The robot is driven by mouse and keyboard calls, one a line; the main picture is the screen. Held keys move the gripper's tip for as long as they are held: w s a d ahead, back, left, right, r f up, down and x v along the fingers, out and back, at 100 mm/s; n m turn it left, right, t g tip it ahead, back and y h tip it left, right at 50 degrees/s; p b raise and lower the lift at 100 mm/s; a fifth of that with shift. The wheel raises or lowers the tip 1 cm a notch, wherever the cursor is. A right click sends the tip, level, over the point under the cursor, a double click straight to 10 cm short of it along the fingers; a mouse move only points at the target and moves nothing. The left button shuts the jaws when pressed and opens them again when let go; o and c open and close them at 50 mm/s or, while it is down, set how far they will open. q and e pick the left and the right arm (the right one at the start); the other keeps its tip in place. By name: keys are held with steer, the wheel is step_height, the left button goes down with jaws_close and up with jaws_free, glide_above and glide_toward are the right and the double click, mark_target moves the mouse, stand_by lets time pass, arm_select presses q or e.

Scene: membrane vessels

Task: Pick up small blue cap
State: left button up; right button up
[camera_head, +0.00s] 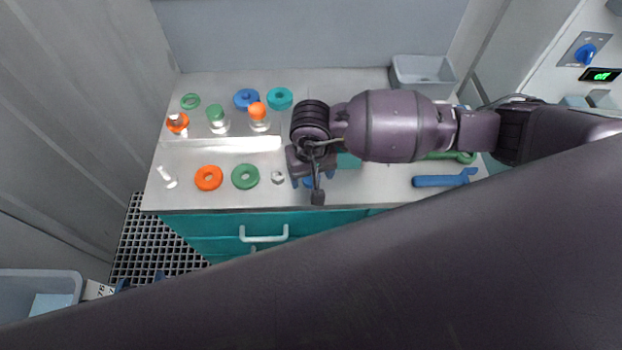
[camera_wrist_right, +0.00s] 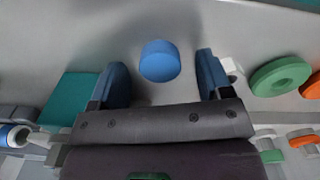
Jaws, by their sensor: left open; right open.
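The small blue cap (camera_wrist_right: 160,61) lies on the steel worktop in the right wrist view, centred between the fingers of my right gripper (camera_wrist_right: 165,78) and apart from both. The right gripper is open and empty. In the head view my right gripper (camera_head: 313,182) is over the worktop's front part, and its wrist largely hides the cap. Two dark blue tips, apparently my left gripper (camera_head: 142,280), show at the lower left behind my dark arm, apart from each other and far from the cap.
On the worktop (camera_head: 225,200), an orange ring (camera_head: 208,177), a green ring (camera_head: 245,176) and a small metal nut (camera_head: 278,177) lie left of the right gripper. Capped vessels (camera_head: 217,118) stand behind. A blue wrench (camera_head: 444,179) and a grey bin (camera_head: 422,75) are to the right.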

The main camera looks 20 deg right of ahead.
steer(key=shift+f, duration=0.4)
steer(key=c, duration=1)
steer(key=shift+r, duration=0.1)
steer(key=shift+r, duration=0.1)
step_height(320, 180, up, 20)
steer(key=b, duration=0.1)
